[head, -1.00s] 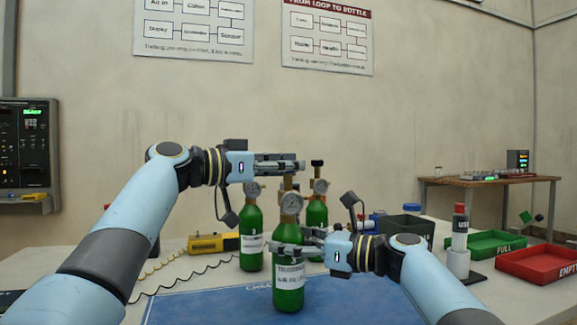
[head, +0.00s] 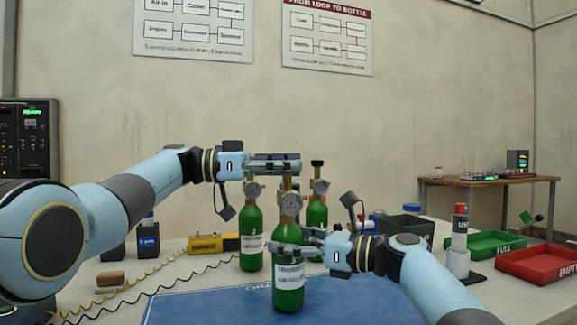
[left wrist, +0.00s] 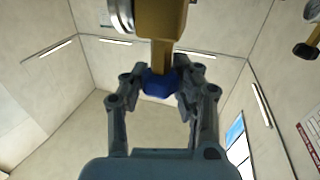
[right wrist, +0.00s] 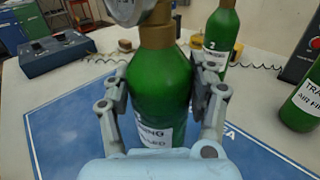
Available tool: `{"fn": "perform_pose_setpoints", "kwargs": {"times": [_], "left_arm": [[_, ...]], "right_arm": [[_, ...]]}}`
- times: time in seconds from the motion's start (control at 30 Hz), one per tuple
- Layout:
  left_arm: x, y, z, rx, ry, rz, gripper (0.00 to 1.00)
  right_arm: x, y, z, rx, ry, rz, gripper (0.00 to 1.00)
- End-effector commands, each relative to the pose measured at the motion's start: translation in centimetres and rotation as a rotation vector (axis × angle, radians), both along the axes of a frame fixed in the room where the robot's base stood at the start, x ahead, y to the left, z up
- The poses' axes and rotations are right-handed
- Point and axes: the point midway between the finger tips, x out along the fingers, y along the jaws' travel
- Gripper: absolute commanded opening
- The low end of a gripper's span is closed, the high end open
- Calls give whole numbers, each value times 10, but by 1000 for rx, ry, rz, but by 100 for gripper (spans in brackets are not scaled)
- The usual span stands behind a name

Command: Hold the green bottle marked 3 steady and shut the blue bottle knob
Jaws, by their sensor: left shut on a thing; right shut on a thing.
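The held green bottle (head: 289,275) stands upright on the blue mat (head: 215,308), with a gauge (head: 291,204) and brass valve on top. Its number cannot be read. My right gripper (head: 287,248) is shut around the bottle's upper body; the right wrist view shows a finger on each side of the green shoulder (right wrist: 160,80). My left gripper (head: 278,163) is shut on the knob at the top of the valve. The left wrist view shows this blue knob (left wrist: 159,82) between the fingertips, under the brass stem. In the head view the fingers hide the knob.
Two more green bottles (head: 251,238) (head: 317,213) stand close behind the held one. A yellow device (head: 205,243) and coiled cords lie at left. A green tray (head: 490,246), a red tray (head: 540,264) and a dark bin (head: 407,229) are at right.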

Motion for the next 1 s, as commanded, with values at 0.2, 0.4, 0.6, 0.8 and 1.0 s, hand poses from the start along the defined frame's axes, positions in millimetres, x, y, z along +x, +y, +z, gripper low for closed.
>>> {"fn": "perform_pose_setpoints", "kwargs": {"times": [0.2, 0.4, 0.6, 0.8, 1.0], "left_arm": [[1, 2, -4, 5, 4, 3, 0], [0, 2, -3, 4, 4, 3, 47], [0, 1, -2, 3, 2, 2, 57], [0, 5, -1, 2, 1, 2, 57], [0, 39, -2, 4, 0, 5, 57]], "right_arm": [[1, -2, 0, 1, 2, -4, 0], [1, -2, 0, 0, 1, -4, 0], [1, -1, 0, -1, 0, -3, 0], [0, -1, 0, -1, 0, -2, 0], [0, -1, -1, -1, 0, -2, 0]]}}
